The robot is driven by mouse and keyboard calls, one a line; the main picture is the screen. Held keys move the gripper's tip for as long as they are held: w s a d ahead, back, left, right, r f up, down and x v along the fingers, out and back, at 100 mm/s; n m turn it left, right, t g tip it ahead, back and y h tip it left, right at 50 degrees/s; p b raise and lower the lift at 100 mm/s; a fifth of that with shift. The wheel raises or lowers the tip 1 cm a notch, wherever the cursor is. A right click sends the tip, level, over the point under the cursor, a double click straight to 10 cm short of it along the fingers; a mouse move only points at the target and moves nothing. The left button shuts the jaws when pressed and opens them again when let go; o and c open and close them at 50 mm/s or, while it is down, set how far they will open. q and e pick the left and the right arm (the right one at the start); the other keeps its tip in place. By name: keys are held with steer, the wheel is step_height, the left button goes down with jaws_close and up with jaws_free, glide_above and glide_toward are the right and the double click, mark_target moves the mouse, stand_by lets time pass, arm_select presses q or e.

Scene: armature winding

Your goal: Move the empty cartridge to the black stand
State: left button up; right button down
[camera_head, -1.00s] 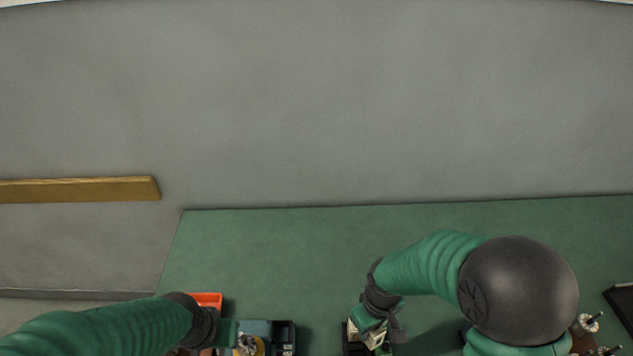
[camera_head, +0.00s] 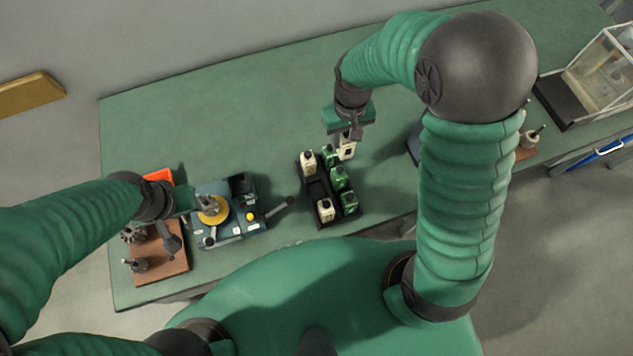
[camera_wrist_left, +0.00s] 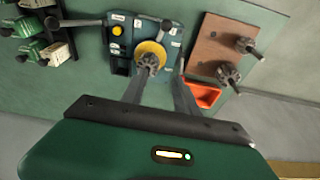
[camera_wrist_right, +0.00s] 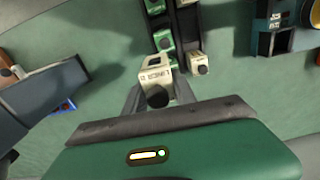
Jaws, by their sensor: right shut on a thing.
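My right gripper (camera_head: 343,131) is shut on a white cartridge (camera_head: 346,148) with a dark cap. It holds the cartridge just beyond the back right corner of a black tray (camera_head: 318,190). In the right wrist view the held cartridge (camera_wrist_right: 154,73) sits between the fingers, with small lettering on its side that I cannot read. The tray holds green cartridges (camera_head: 340,178) and white cartridges (camera_head: 325,210). A dark object (camera_head: 413,145), partly hidden by my right arm, lies right of the tray. My left gripper (camera_wrist_left: 160,80) is open, its fingers apart near an armature (camera_wrist_left: 148,63) on the winder.
The blue-grey winder (camera_head: 240,222) with a yellow disc stands left of the tray. A brown board (camera_head: 165,262) with armatures and an orange bin (camera_head: 159,175) are further left. A clear box (camera_head: 602,70) stands at far right. The green table's back is free.

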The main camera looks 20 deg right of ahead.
steer(key=s+a+f, duration=0.1)
steer(key=a+f, duration=0.1)
steer(key=f, duration=0.2)
steer(key=s+a+f, duration=0.1)
steer(key=a+f, duration=0.2)
steer(key=f, duration=0.1)
steer(key=s+a+f, duration=0.1)
steer(key=a+f, duration=0.2)
steer(key=f, duration=0.1)
steer(key=shift+s+a+b, duration=0.15)
steer(key=shift+s+b, duration=0.05)
steer(key=shift+b, duration=0.15)
steer(key=shift+r+p, duration=0.4)
steer(key=shift+p, duration=0.05)
steer(key=shift+a, duration=0.1)
steer(key=shift+a, duration=0.1)
steer(key=shift+d, duration=0.2)
steer(key=shift+p, duration=0.35)
